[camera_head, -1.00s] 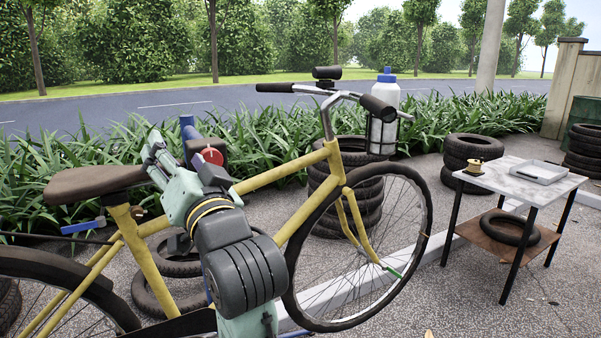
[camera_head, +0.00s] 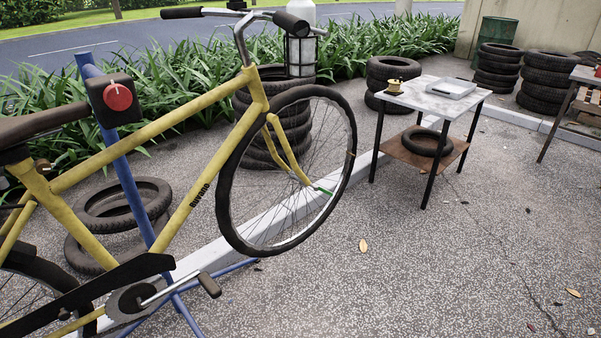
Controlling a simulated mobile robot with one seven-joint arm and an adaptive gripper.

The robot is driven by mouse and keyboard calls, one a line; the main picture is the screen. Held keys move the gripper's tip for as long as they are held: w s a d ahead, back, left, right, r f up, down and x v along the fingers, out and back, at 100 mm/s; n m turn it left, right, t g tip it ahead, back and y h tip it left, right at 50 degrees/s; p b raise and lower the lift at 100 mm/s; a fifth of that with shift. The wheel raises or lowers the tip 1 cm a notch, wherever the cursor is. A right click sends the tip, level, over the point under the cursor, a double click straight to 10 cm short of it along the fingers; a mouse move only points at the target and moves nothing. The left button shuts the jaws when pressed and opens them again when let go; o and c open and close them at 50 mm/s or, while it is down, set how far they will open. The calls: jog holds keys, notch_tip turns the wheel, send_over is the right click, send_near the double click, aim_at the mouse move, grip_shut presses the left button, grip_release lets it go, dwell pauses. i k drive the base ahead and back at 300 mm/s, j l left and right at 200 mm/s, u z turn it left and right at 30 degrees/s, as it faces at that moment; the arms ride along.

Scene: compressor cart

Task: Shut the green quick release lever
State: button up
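The green quick release lever (camera_head: 323,191) sits at the hub of the front wheel (camera_head: 231,198) of a yellow bicycle (camera_head: 187,205). It is small and points away from the hub, to the right and slightly down. I cannot tell from here how far open it stands. The bicycle is held up on a blue stand (camera_head: 127,180) with a red knob (camera_head: 118,96). My gripper and arm are out of view.
A small table (camera_head: 431,99) with a grey tray (camera_head: 450,88) stands right of the wheel, a loose tyre on its lower shelf. Tyre stacks (camera_head: 392,78) stand behind. The paved ground (camera_head: 390,270) right of and before the wheel is open, with a few leaves.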

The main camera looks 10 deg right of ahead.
aim_at(316, 188)
jog(key=i+l+u, duration=0.1)
jog(key=l+u, duration=0.2)
jog(key=u, duration=0.15)
jog(key=l+u, duration=0.3)
jog(key=u, duration=0.2)
jog(key=l+u, duration=0.2)
jog(key=l, duration=0.4)
jog(key=k+l+u, duration=0.1)
jog(key=l+u, duration=0.15)
jog(key=l, duration=0.35)
jog(key=k+l, duration=0.1)
jog(key=l, duration=0.9)
jog(key=k+l+u, duration=0.1)
jog(key=l, duration=0.35)
jog(key=k+l, duration=0.15)
jog(key=l, duration=0.85)
jog(key=k+l, duration=0.15)
jog(key=l, duration=0.35)
jog(key=u, duration=0.05)
